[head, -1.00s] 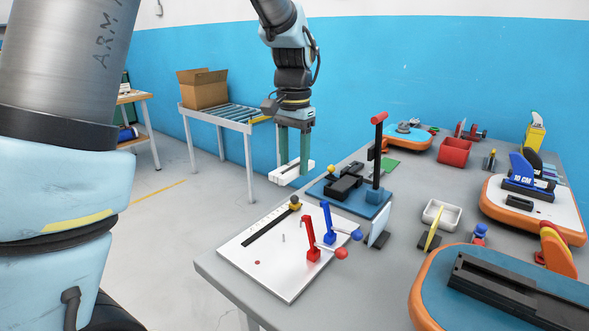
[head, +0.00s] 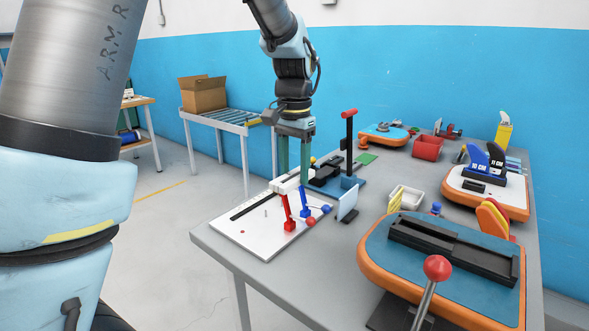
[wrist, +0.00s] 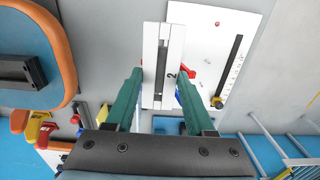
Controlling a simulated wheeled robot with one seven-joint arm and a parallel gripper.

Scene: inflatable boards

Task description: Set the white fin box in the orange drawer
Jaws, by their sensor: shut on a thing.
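My gripper (head: 294,176) is shut on the white fin box (head: 284,186) and holds it over the white plate with the red and blue clamps. In the wrist view the fin box (wrist: 151,70) is a long white piece with a dark slot along it, between the green fingers of my gripper (wrist: 158,88). In the head view the fingers and the red clamp partly cover the box. I cannot make out an orange drawer in either view.
The white plate (head: 258,236) carries a red clamp (head: 289,218) and a blue clamp (head: 305,205) close to the held box. An orange-edged blue board (head: 440,275) lies at the front right. A red bin (head: 428,148) stands farther back. Bare grey table shows near the front left edge.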

